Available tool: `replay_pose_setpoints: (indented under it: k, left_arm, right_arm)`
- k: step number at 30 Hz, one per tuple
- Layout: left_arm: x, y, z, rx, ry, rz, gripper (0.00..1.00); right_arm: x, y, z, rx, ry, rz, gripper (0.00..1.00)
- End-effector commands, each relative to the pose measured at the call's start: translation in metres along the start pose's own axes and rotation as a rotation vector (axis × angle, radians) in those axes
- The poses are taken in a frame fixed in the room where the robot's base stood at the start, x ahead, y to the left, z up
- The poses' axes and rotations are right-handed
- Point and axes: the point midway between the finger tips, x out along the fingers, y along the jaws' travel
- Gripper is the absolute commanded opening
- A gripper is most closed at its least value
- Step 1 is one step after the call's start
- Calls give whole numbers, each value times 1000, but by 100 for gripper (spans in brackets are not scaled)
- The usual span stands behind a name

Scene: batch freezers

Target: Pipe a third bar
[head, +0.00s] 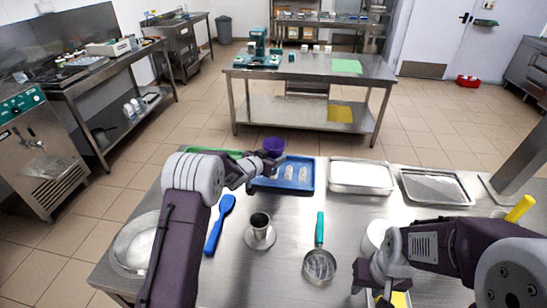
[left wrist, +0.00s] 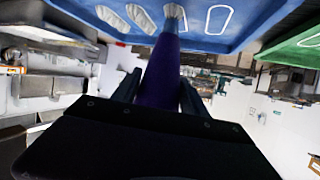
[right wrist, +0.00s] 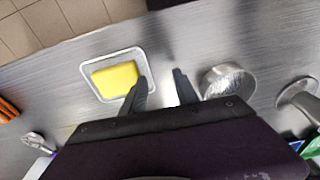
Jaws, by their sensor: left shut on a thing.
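My left gripper (head: 262,161) is shut on a purple piping bag (head: 274,146) above the blue tray (head: 312,182). In the left wrist view the bag (left wrist: 160,85) points at the blue tray (left wrist: 255,22), its tip close to a pale shape (left wrist: 175,14). Two white filled bars (left wrist: 140,18) (left wrist: 111,18) lie to the left of the tip; an empty white outline (left wrist: 217,18) lies to its right. I cannot tell if the tip touches the tray. My right gripper (right wrist: 160,82) is open and empty near a small white tray with a yellow sponge (right wrist: 115,78).
A green tray (head: 205,150) lies behind my left arm. Metal trays (head: 361,189) (head: 466,200) stand to the right.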

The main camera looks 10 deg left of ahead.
Motion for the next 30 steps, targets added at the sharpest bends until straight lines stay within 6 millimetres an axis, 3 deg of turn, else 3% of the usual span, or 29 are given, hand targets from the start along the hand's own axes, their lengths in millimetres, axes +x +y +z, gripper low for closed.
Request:
replay_pose_setpoints:
  k: [15,30]
  left_arm:
    - [17,-8,-10,1,1,0,12]
    - [20,-9,-9,0,1,0,12]
  right_arm:
    - [-19,0,-2,0,0,0,36]
    - [-19,0,-2,0,0,0,36]
